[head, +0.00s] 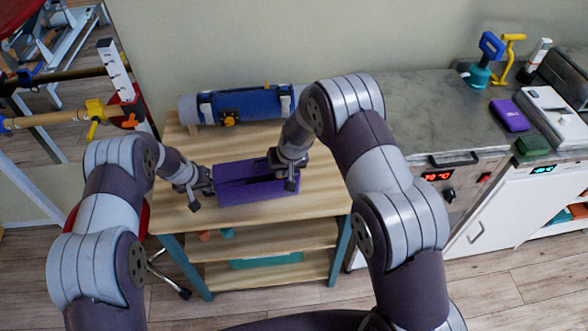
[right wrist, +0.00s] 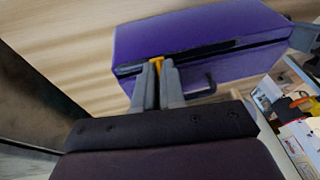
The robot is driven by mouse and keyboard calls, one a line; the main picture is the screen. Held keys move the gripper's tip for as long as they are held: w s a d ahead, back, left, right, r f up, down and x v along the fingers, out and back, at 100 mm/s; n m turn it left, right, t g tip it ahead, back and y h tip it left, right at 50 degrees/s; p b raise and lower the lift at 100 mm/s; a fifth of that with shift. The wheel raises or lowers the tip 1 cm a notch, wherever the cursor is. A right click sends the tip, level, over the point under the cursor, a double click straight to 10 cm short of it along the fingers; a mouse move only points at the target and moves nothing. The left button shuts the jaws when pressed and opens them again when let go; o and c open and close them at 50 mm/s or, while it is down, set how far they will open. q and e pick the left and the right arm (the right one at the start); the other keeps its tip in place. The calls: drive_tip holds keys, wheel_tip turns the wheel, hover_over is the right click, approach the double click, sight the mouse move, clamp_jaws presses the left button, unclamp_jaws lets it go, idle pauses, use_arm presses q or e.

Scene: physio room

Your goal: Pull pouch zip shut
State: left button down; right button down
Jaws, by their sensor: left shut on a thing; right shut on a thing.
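A purple pouch (head: 250,194) lies on the wooden table. A dark zip line runs along its length, and a dark gap shows between my two grippers. My left gripper (head: 209,187) is shut on the pouch's left end. My right gripper (head: 288,174) is over the pouch's right end. In the right wrist view, the right gripper (right wrist: 158,70) is shut on a small yellow zip pull (right wrist: 157,61) at one end of the dark line on the pouch (right wrist: 200,32). A dark loop handle shows on the pouch's side. In the head view, my right gripper hides the pull.
A blue and grey roll (head: 245,105) lies along the back of the wooden table (head: 180,150). A grey counter (head: 420,110) on the right holds a purple box (head: 510,115), a green box (head: 532,144) and a white device. The table is bare around the pouch.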

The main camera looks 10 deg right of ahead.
use_arm(q)
drive_tip(key=shift+d, duration=0.1)
use_arm(e)
drive_tip(key=shift+a, duration=4.55)
drive_tip(key=c, duration=1)
unclamp_jaws()
drive_tip(key=shift+c, duration=0.2)
use_arm(q)
drive_tip(key=c, duration=1.2)
unclamp_jaws()
use_arm(e)
wheel_tip(320, 180, up, 8)
use_arm(q)
drive_tip(key=shift+r, duration=0.15)
use_arm(e)
drive_tip(key=shift+r, duration=0.15)
use_arm(q)
drive_tip(key=shift+r+p, duration=2.85)
drive_tip(key=shift+r, duration=1.55)
use_arm(e)
wheel_tip(320, 180, up, 6)
drive_tip(key=f, duration=0.1)
hover_over(248, 181)
drive_tip(key=s, duration=0.1)
drive_tip(key=shift+s+d+r, duration=0.15)
drive_tip(key=shift+d+r, duration=0.05)
drive_tip(key=shift+d, duration=0.05)
